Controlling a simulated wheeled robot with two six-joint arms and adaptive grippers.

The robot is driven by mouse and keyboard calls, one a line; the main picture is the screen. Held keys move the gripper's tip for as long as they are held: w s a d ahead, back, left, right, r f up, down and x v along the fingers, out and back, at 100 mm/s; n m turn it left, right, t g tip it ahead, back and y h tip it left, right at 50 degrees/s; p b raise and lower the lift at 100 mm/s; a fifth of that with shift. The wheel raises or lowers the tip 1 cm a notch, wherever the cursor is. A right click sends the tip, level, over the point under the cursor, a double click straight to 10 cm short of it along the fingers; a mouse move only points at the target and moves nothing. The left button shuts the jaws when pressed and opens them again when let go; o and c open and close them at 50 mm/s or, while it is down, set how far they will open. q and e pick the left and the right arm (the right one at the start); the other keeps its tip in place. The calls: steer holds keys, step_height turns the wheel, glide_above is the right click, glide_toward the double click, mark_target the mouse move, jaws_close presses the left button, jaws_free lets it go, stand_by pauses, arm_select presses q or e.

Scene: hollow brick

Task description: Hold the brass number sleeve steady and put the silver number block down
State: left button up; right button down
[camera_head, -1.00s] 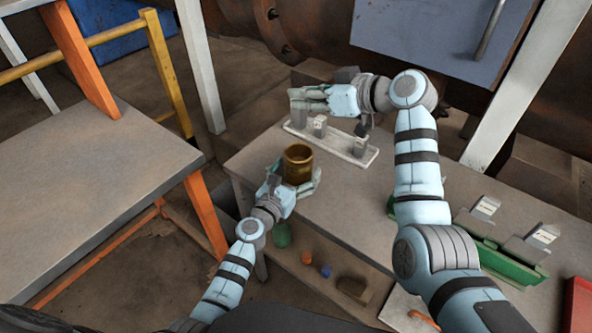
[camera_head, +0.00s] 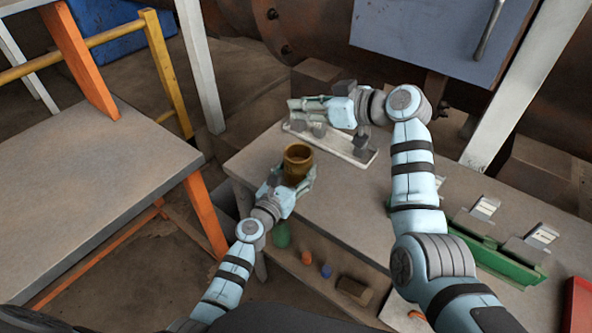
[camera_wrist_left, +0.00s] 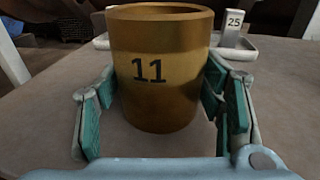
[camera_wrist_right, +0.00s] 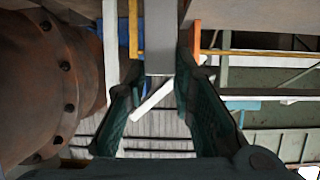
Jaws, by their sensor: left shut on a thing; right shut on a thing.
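The brass number sleeve (camera_head: 298,155) is upright at the near-left edge of the table. In the left wrist view the sleeve (camera_wrist_left: 160,75) shows the number 11. My left gripper (camera_wrist_left: 160,100) is shut on it, with a green-padded finger on each side. My right gripper (camera_head: 296,104) is over the left end of a pale tray (camera_head: 352,155). In the right wrist view a plain grey block (camera_wrist_right: 160,40), the silver number block, is between the fingertips of my right gripper (camera_wrist_right: 160,75). Its number is not visible.
A silver block marked 25 (camera_wrist_left: 233,28) stands on the tray behind the sleeve. Another grey block (camera_head: 361,143) is near the tray's right end. Green holders (camera_head: 500,260) lie at the right.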

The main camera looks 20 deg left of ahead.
steer(key=shift+f, duration=5.05)
steer(key=c, duration=1.3)
jaws_free()
steer(key=v, duration=1.2)
